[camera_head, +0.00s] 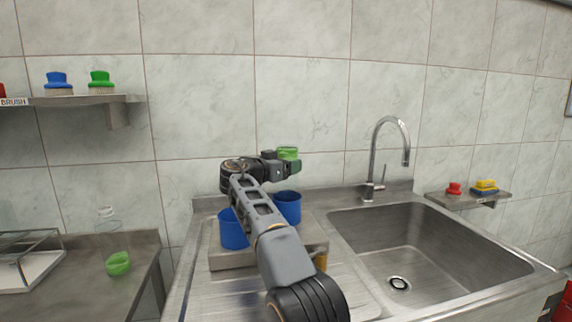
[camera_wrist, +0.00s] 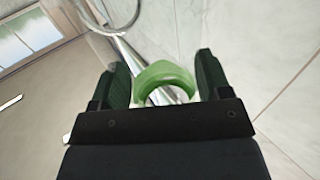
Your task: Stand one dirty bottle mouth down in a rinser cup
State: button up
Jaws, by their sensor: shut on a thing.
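My gripper (camera_head: 276,165) is shut on a green bottle (camera_head: 288,152), held up above the right blue rinser cup (camera_head: 289,208). In the wrist view the curved translucent green bottle (camera_wrist: 166,75) sits between the two dark fingers of my gripper (camera_wrist: 164,82). I cannot tell which way its mouth points. The left blue rinser cup (camera_head: 232,232) is partly hidden by my arm. Both cups stand on a grey block (camera_head: 228,262). Another green object (camera_head: 118,263), perhaps a bottle, is on the left counter.
The sink basin (camera_head: 420,250) and its tall tap (camera_head: 374,165) are to the right of the cups. A clear bottle-like object (camera_head: 106,217) and a glass-sided tray (camera_head: 30,270) are at left. Wall shelves hold brushes (camera_head: 100,82) and sponges (camera_head: 484,187).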

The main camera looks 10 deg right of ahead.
jog(key=shift+f+b, duration=0.35)
jog(key=shift+f, duration=0.45)
jog(key=shift+f+b, duration=0.45)
jog(key=shift+f, duration=0.05)
jog(key=o, duration=1)
jog(key=shift+r, duration=0.1)
